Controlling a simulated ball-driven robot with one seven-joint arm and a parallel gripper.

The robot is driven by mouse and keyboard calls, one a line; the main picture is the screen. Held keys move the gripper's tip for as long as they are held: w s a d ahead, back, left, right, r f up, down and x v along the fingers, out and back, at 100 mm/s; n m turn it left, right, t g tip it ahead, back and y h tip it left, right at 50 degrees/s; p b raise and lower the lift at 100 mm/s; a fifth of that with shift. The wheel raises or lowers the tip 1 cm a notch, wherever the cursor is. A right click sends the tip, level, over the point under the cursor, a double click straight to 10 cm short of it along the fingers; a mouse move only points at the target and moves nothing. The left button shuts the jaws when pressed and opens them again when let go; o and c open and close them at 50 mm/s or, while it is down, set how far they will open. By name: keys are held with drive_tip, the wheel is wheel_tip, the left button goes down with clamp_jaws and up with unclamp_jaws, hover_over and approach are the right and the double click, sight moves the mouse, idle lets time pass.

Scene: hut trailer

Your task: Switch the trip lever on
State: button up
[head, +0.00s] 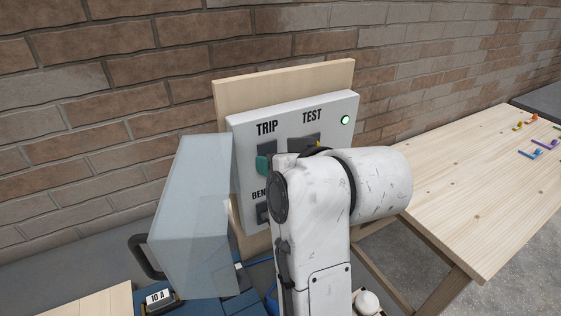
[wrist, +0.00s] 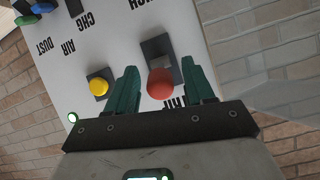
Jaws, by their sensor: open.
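The trip lever shows in the wrist view as a red knob (wrist: 160,84) on a dark grey plate, beside the upside-down TRIP label. Its knob sits toward the label end of the plate. My gripper (wrist: 159,68) is open, with one teal finger on each side of the knob; I cannot tell whether they touch it. In the head view my gripper (head: 262,163) is at the TRIP position on the white panel (head: 240,140), mostly behind my arm, and the lever is hidden there.
A translucent cover (head: 187,215) stands out at the panel's left. A yellow TEST button (wrist: 98,87) is close to one finger. A green lamp (head: 345,120) glows at the panel's upper right. A wooden table (head: 480,190) stands at right, a brick wall behind.

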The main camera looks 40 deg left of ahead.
drive_tip(key=b+v, duration=0.2)
drive_tip(key=v, duration=0.9)
drive_tip(key=shift+f, duration=0.1)
